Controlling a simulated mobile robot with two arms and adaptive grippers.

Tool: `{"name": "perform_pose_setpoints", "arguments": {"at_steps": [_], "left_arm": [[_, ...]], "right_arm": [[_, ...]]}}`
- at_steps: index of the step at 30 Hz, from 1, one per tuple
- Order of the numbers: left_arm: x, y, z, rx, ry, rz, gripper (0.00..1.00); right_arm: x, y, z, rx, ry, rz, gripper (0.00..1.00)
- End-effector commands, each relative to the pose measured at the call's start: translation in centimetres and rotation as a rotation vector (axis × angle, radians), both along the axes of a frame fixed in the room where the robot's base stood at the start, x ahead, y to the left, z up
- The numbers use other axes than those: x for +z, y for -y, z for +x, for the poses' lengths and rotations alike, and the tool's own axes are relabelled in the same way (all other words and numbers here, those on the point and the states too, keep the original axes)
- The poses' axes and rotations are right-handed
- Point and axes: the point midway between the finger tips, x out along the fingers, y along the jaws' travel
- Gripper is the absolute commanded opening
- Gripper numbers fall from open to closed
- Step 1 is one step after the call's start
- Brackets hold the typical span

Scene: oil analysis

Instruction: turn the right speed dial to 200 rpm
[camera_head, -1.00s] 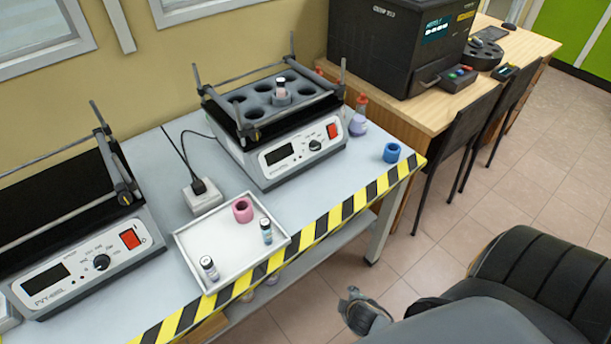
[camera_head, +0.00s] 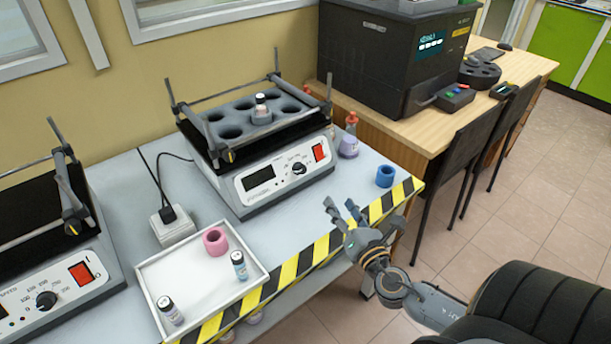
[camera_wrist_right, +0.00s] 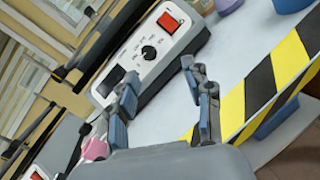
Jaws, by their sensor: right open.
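The right shaker (camera_head: 255,165) stands on the grey bench, with a black speed dial (camera_head: 298,168) on its white front panel between a dark display (camera_head: 258,178) and a red switch (camera_head: 319,152). The dial also shows in the right wrist view (camera_wrist_right: 149,52), ahead of the fingers. My right gripper (camera_head: 342,212) is open and empty over the bench's striped front edge, in front of and below the panel, apart from the dial. In the right wrist view its two fingers (camera_wrist_right: 160,85) are spread. The dial's exact setting is too small to read. My left gripper is not in view.
A white tray (camera_head: 150,275) holds a pink ring (camera_head: 215,240) and two vials. A second shaker (camera_head: 50,275) stands at left. A blue ring (camera_head: 385,176) and a flask (camera_head: 349,140) sit right of the right shaker. A power block (camera_head: 172,228) lies behind the tray.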

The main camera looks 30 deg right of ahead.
Motion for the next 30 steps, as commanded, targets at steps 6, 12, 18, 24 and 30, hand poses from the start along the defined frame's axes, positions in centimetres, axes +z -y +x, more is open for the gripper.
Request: {"name": "perform_pose_setpoints", "arguments": {"at_steps": [6, 12, 18, 24, 30], "left_arm": [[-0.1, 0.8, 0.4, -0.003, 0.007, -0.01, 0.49], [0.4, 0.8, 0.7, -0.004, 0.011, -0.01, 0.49], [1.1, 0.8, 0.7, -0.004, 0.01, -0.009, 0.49], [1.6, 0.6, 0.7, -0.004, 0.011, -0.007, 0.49], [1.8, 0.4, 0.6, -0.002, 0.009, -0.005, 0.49]], "right_arm": [[-0.2, -1.0, 1.1, 0.15, -0.042, -0.341, 0.51], [-0.1, -1.1, 2.6, 0.163, -0.045, -0.373, 0.51], [0.0, -0.9, 5.8, 0.16, -0.043, -0.37, 0.51], [0.0, -0.7, 9.3, 0.159, -0.043, -0.368, 0.51], [-0.2, -0.5, 12.5, 0.16, -0.045, -0.367, 0.51]]}}
